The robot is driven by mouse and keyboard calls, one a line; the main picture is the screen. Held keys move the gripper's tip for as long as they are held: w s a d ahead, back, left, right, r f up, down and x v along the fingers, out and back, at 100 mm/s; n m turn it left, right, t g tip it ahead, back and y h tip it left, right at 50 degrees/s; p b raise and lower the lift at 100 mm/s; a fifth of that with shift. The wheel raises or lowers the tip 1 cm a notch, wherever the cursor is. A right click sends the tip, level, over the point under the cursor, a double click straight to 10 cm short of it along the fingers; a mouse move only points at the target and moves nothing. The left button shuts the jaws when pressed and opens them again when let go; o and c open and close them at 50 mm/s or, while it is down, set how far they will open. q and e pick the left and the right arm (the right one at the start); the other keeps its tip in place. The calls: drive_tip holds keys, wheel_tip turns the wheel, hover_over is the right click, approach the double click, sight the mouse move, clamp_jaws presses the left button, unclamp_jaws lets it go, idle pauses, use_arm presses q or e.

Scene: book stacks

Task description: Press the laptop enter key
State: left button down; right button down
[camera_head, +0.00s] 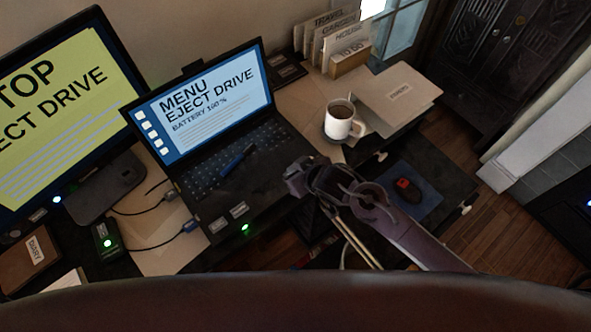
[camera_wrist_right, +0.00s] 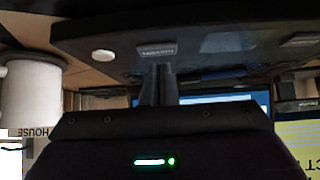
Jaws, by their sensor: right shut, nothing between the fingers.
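The open black laptop (camera_head: 262,178) stands on the desk, with its lit screen (camera_head: 205,98) reading "MENU EJECT DRIVE, BATTERY 100%". Its keyboard (camera_head: 262,142) faces up, and a dark blue pen-like object (camera_head: 237,159) lies across it. The enter key is too small to pick out. My right gripper (camera_head: 294,183) is by the laptop's front right edge, shut and empty. In the right wrist view, its fingers (camera_wrist_right: 158,84) point toward a dark slab-like edge. I cannot tell whether they touch it. My left gripper is not in view.
A white mug (camera_head: 339,120) of dark drink stands right of the laptop, beside a folder (camera_head: 398,94). A large yellow monitor (camera_head: 60,100) stands left. Cables and a black box with a green light (camera_head: 109,240) lie left of the laptop. A red-and-black mouse (camera_head: 407,189) sits lower right.

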drive_tip(key=shift+f, duration=0.5)
